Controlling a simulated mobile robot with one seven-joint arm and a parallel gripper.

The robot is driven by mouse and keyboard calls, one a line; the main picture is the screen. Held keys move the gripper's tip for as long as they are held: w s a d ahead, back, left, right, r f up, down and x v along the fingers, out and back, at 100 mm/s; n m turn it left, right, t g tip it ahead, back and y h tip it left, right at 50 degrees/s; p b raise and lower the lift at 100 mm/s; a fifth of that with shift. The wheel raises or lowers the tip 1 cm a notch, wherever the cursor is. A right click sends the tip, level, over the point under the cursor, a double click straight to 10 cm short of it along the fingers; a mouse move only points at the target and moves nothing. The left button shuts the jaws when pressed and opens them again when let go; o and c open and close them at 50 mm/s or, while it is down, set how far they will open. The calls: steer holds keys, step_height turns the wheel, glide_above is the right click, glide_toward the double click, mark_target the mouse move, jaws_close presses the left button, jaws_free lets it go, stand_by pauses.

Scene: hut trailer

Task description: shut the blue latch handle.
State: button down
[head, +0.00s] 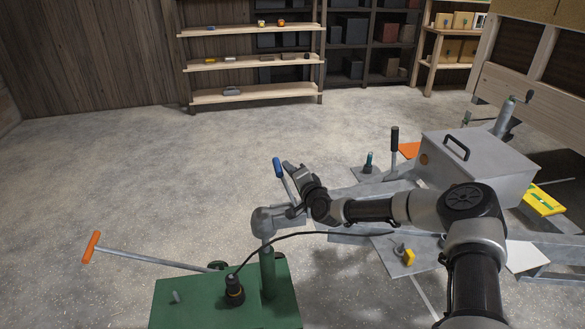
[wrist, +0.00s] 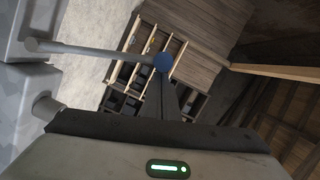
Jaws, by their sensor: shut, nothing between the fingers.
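The blue latch handle (head: 277,168) stands up on a thin grey lever, leaning slightly left in the head view. The lever rises from the grey trailer coupler (head: 272,221), which sits over a green post. In the wrist view the blue handle (wrist: 163,62) shows end-on, with its grey lever running in from the left. My gripper (head: 288,166) is close beside the handle, just to its right in the head view. Its fingers (wrist: 167,92) are together and empty, right by the blue end. I cannot tell whether they touch it.
A green base (head: 190,302) carries a black plug (head: 234,291) with a cable and an orange-handled bar (head: 150,255). A grey box (head: 480,165) sits on the trailer frame at right. Shelves (head: 250,63) stand at the back.

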steer(key=shift+a, duration=0.15)
steer(key=s+a+f+n+h+b, duration=0.3)
steer(key=a+f+n+b, duration=0.4)
steer(key=a+f+n, duration=0.3)
steer(key=s+a+f, duration=0.1)
steer(key=a+f, duration=0.1)
steer(key=a, duration=0.2)
steer(key=shift+s+a+f+g+h, duration=0.15)
steer(key=shift+f+g+h, duration=0.15)
steer(key=shift+h, duration=0.1)
